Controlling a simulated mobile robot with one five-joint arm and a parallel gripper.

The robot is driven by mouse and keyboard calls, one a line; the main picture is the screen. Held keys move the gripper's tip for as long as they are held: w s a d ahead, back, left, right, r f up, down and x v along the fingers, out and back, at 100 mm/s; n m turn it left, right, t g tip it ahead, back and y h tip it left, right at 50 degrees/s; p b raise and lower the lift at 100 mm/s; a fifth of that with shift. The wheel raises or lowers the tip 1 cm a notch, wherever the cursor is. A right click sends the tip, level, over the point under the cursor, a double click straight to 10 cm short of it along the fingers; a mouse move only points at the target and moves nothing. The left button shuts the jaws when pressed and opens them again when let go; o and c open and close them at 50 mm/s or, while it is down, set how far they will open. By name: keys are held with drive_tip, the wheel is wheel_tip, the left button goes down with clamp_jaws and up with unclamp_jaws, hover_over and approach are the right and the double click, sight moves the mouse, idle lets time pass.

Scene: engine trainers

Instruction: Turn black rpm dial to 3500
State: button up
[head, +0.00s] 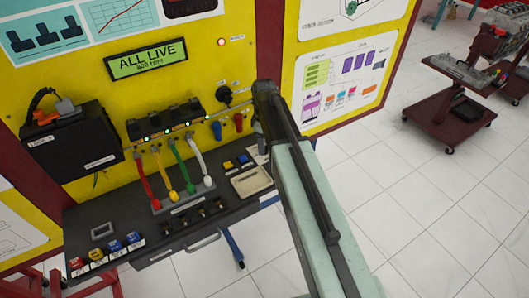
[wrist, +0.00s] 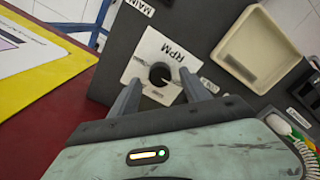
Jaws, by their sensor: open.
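The black RPM dial (wrist: 160,74) is a small round knob on a white plate (wrist: 150,46) marked RPM, on the dark console top. My gripper (wrist: 160,80) is open, with one finger on each side of the dial in the wrist view. A gap shows between the dial and each finger; I cannot tell whether the fingertips reach down to its height. The dial's pointer is too small to read. In the head view my arm hides the dial.
A cream tray (wrist: 255,46) lies right of the dial and also shows in the head view (head: 251,181). Coloured cables (head: 172,178) and several switches (head: 198,211) are further left on the console. A trolley (head: 452,112) stands at right on open tiled floor.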

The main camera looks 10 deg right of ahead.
drive_tip(key=shift+f, duration=0.8)
drive_tip(key=shift+r, duration=0.1)
clamp_jaws()
